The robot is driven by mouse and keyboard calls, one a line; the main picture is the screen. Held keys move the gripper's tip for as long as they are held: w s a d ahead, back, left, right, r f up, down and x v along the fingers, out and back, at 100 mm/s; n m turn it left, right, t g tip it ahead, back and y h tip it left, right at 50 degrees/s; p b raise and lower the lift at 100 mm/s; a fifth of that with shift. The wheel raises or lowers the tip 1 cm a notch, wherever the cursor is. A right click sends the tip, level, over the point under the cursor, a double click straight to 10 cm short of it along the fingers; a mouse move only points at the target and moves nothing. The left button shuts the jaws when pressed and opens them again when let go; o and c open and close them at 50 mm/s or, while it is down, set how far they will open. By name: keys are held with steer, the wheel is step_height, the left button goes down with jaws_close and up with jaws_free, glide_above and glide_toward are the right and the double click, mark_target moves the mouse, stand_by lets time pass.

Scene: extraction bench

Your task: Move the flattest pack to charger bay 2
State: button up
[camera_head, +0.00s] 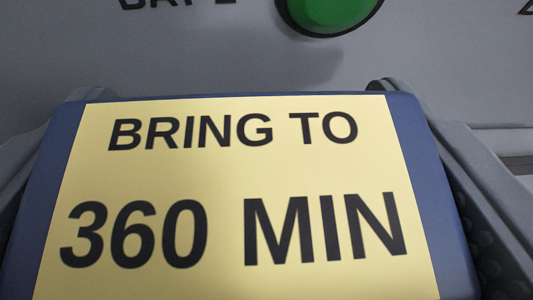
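A blue pack (410,130) with a cream label reading "BRING TO 360 MIN" fills the lower part of the view. My gripper (240,90) has one grey finger on each side of it, and the dark ribbed pads lie along its left and right edges. The pack appears held between the fingers. Its near end is cut off by the bottom of the frame. No charger bay and no other pack can be made out, so I cannot compare how flat it is.
A grey panel (180,60) lies just beyond the pack. It carries a green round button or lamp (328,10) at the top, with cut-off dark lettering to its left. A lighter strip and edge show at the right.

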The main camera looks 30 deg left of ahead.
step_height(320, 180, down, 2)
steer(key=shift+f+b, duration=0.25)
steer(key=shift+b, duration=0.1)
steer(key=o, duration=1.4)
steer(key=shift+f, duration=0.1)
steer(key=p+v, duration=0.1)
steer(key=v, duration=1.1)
steer(key=shift+p, duration=0.35)
